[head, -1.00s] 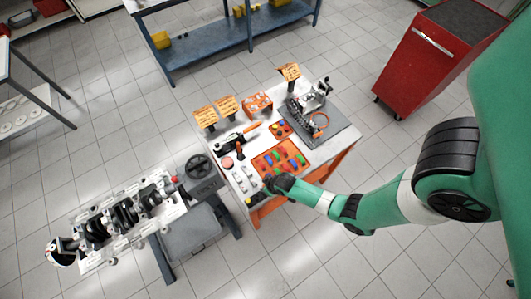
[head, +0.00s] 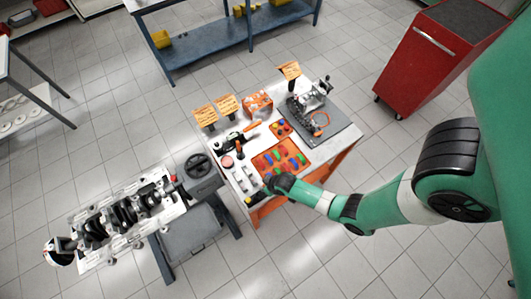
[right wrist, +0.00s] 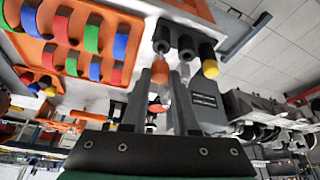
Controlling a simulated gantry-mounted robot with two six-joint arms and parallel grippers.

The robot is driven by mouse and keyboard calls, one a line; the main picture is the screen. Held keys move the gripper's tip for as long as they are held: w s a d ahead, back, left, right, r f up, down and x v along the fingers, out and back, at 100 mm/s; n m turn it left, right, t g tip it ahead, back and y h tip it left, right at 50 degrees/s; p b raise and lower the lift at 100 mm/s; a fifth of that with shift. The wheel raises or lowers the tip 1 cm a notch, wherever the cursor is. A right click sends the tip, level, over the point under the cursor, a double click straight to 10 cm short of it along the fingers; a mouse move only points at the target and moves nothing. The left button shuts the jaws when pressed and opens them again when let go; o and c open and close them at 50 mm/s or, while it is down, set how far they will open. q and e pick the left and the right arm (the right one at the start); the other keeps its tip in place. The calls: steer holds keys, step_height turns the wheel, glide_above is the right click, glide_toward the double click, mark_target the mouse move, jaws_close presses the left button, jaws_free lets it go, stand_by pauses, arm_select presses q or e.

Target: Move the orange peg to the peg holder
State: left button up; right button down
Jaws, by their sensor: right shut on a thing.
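My right gripper (right wrist: 168,95) is shut on the orange peg (right wrist: 158,76), which shows between its two dark fingers in the right wrist view. The peg's lower part is partly hidden by the fingers. Just beyond the fingertips stand dark cylinders of what looks like the peg holder (right wrist: 186,46). One of them has a yellow end (right wrist: 210,68). I cannot tell whether the orange peg touches the holder. In the head view my right gripper (head: 278,183) is over the near edge of the white table, and the peg is hidden there. My left gripper is not in view.
An orange tray (head: 281,158) with red, green and blue arched pieces lies beside my right gripper. A smaller orange tray with coloured balls (head: 281,127) lies behind it. A grey mat (head: 335,132) bears metal parts. An engine block (head: 125,215) stands at the left.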

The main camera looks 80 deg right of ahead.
steer(key=shift+f+b, duration=1.7)
steer(key=shift+f, duration=0.25)
stand_by(0.6)
steer(key=c, duration=0.9)
jaws_free()
steer(key=shift+r, duration=0.1)
steer(key=shift+r+p, duration=1.5)
steer(key=shift+p, duration=0.05)
steer(key=o, duration=0.5)
steer(key=shift+o, duration=0.2)
